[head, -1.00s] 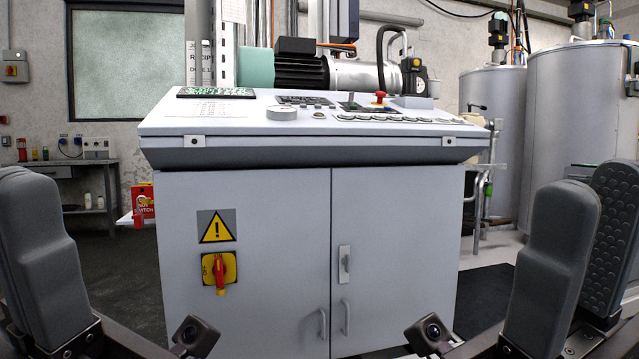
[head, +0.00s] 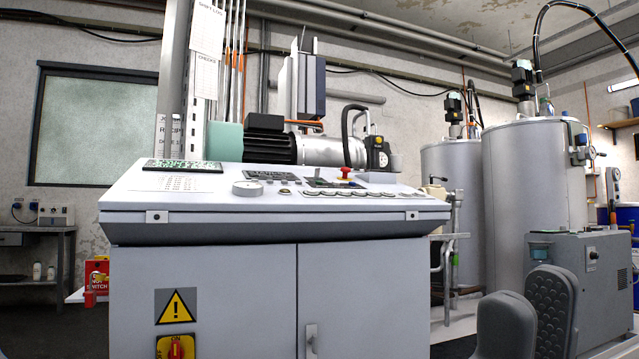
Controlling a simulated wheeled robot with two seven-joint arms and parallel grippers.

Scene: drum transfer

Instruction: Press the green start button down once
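A grey control console (head: 270,225) with a sloped top stands in front of me. Its top carries a red mushroom button (head: 346,173), a round dial (head: 247,188) and a row of small round pale items along the front edge. My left gripper is out of view.
A grey machine box (head: 580,275) stands at the right behind my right gripper. Tall steel tanks (head: 535,180) stand behind it. A motor (head: 268,145) sits behind the console. A yellow and red rotary switch (head: 176,347) is on the cabinet door.

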